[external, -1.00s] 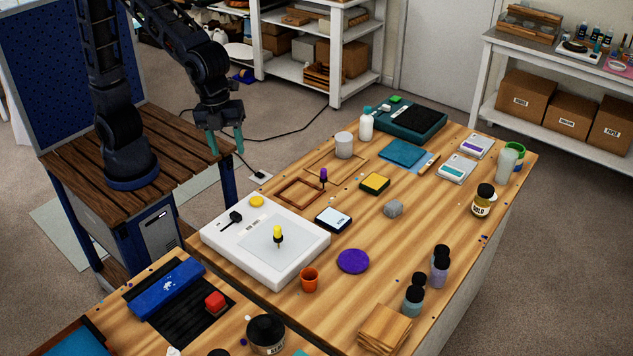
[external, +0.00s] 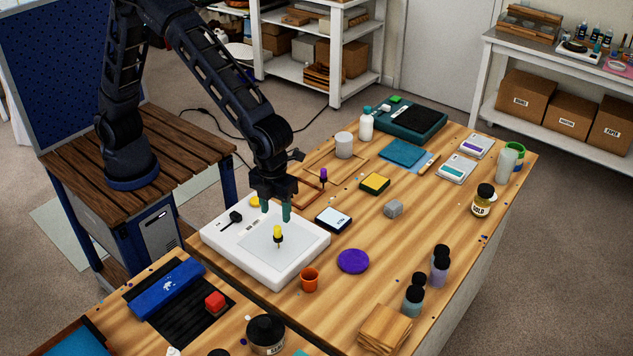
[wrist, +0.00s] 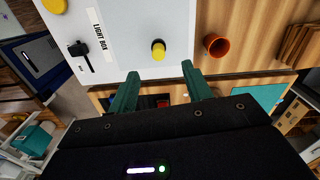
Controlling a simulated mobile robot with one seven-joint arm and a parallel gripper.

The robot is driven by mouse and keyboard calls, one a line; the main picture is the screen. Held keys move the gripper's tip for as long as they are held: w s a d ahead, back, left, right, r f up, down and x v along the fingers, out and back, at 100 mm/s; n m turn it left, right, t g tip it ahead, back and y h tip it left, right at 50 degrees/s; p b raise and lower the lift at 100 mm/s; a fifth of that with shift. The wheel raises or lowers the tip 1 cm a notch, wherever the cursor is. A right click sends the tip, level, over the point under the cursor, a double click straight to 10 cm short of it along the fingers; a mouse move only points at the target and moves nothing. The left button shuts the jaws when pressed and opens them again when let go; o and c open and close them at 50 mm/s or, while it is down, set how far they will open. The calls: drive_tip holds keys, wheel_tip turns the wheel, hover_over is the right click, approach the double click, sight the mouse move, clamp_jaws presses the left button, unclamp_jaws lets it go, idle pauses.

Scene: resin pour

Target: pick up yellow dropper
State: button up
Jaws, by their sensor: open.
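The yellow dropper (external: 278,233) stands upright on the white light box (external: 222,242), its yellow bulb on top and a dark tip below. In the wrist view the yellow dropper (wrist: 158,47) is seen from above, beyond the fingertips and roughly between their lines. My gripper (external: 275,211) is open and empty, with its green fingers above the light box, behind and higher than the dropper. The fingers also show in the wrist view (wrist: 160,78). Nothing touches the dropper except the light box.
An orange cup (external: 309,280) stands beside the light box's right corner. A yellow round knob (external: 255,201) and a black slider (external: 235,216) are on the box. A purple disc (external: 353,261) and a white-topped scale (external: 333,219) lie nearby. A purple dropper (external: 323,175) stands behind.

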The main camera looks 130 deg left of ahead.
sight(277, 227)
drive_tip(key=f, duration=0.9)
drive_tip(key=shift+s+a, duration=0.1)
drive_tip(key=shift+a, duration=0.15)
drive_tip(key=c, duration=1)
